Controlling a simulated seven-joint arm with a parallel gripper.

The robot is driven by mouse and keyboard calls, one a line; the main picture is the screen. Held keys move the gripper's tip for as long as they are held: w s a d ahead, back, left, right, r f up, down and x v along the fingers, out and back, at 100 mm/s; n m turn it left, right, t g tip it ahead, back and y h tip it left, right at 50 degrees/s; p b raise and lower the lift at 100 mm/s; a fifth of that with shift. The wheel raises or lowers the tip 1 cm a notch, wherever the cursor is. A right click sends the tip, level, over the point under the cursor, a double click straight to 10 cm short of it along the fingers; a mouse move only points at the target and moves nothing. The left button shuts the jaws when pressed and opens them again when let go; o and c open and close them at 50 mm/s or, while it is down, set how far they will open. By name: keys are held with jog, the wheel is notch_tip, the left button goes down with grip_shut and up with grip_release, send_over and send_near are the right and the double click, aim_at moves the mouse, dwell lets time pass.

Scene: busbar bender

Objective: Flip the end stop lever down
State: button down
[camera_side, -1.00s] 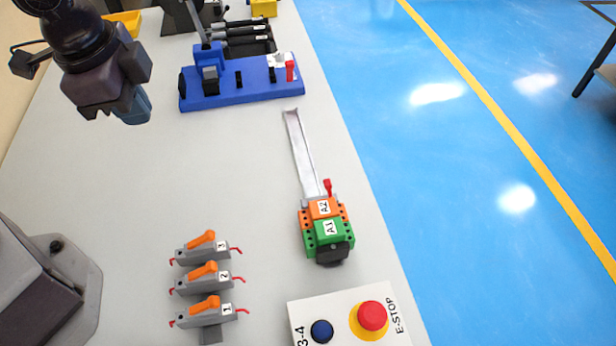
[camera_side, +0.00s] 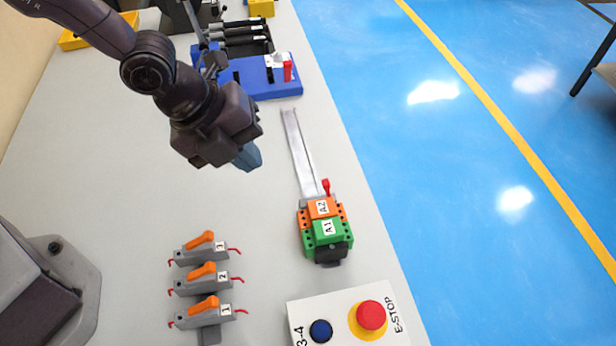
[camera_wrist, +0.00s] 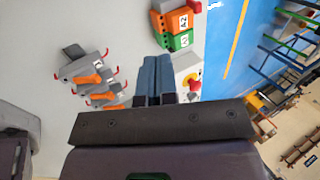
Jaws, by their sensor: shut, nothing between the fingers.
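The blue bender (camera_side: 270,86) stands at the back of the bench, partly hidden by my arm. A red upright lever (camera_side: 288,71) stands at its right end, by a small white plate. A second small red lever (camera_side: 327,187) stands up at the far end of the orange and green blocks A2 and A1 (camera_side: 326,225), beside the metal rail (camera_side: 299,150); it also shows in the wrist view (camera_wrist: 198,7). I cannot tell which is the end stop lever. My gripper (camera_side: 249,158) is shut and empty, in the air left of the rail. Its blue fingers (camera_wrist: 158,62) touch each other.
Several grey clamps with orange levers (camera_side: 203,273) sit at the front left. A white box with a red E-stop button (camera_side: 371,315) is at the front right. A yellow bin (camera_side: 85,40) stands at the back left. The bench middle is clear.

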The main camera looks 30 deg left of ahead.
aim_at(326, 189)
jog(key=shift+f, duration=0.15)
jog(key=x, duration=1)
jog(key=shift+f, duration=0.1)
jog(key=shift+w+d+r, duration=0.25)
jog(key=shift+w+d, duration=0.2)
jog(key=shift+w, duration=0.05)
jog(key=shift+w+d+r, duration=0.2)
jog(key=shift+w+d, duration=0.3)
jog(key=shift+w+d+r, duration=0.1)
jog(key=shift+w+d, duration=0.35)
